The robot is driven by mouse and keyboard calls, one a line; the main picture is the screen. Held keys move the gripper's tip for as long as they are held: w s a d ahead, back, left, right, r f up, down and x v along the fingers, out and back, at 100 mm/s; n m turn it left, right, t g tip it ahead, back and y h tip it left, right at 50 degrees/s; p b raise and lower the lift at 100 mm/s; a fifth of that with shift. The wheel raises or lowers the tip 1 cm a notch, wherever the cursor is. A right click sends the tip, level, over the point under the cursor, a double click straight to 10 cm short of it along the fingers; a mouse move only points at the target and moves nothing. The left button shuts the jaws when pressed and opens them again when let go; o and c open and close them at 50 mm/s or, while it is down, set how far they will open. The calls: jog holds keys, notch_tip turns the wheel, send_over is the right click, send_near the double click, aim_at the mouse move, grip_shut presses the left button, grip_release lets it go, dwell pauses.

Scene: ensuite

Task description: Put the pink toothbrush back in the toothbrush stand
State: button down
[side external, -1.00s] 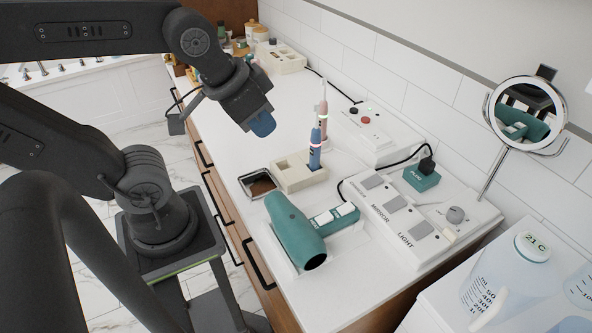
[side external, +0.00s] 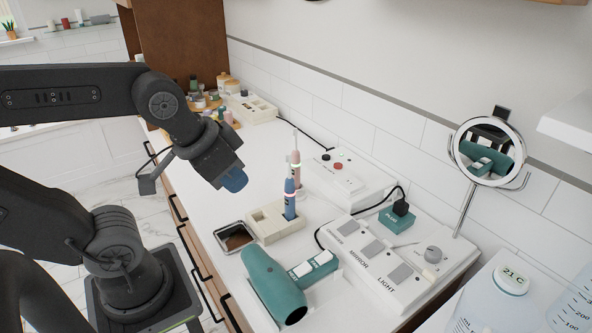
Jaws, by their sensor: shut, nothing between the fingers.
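The pink toothbrush (side external: 295,172) stands upright on the far side of the blue toothbrush (side external: 289,204). Its lower end is partly hidden, and I cannot tell what it rests on. The cream toothbrush stand (side external: 268,226) is on the white counter. The blue toothbrush is upright in its right end, and openings show to the left of it. My gripper (side external: 236,181), with blue fingertips, is shut and empty. It is above the counter, up and left of the stand in the picture, and apart from both toothbrushes.
A teal hair dryer (side external: 272,285) lies in front of the stand. A small dark-bottomed tray (side external: 234,238) is left of it. A switch panel (side external: 400,262), a round mirror (side external: 487,152) and a box with buttons (side external: 345,178) are to the right.

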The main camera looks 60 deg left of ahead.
jog(key=c, duration=1.9)
grip_release()
jog(key=o, duration=0.8)
jog(key=shift+c, duration=0.2)
jog(key=w+a+r+m+g+y, duration=0.1)
jog(key=w+a+r+m, duration=0.1)
jog(key=w+r+m, duration=0.3)
jog(key=w+a+m+g+y, duration=0.1)
jog(key=w+a+m, duration=0.2)
jog(key=w, duration=0.3)
jog(key=m+g+y, duration=0.2)
jog(key=m+g, duration=0.2)
jog(key=m, duration=0.6)
send_near(295, 136)
jog(key=x, duration=0.5)
jog(key=shift+w+a+x, duration=0.1)
jog(key=shift+a+x, duration=0.05)
jog(key=shift+x, duration=1.4)
jog(key=shift+w+a+x, duration=0.1)
jog(key=shift+a+x, duration=0.05)
jog(key=shift+x, duration=1.4)
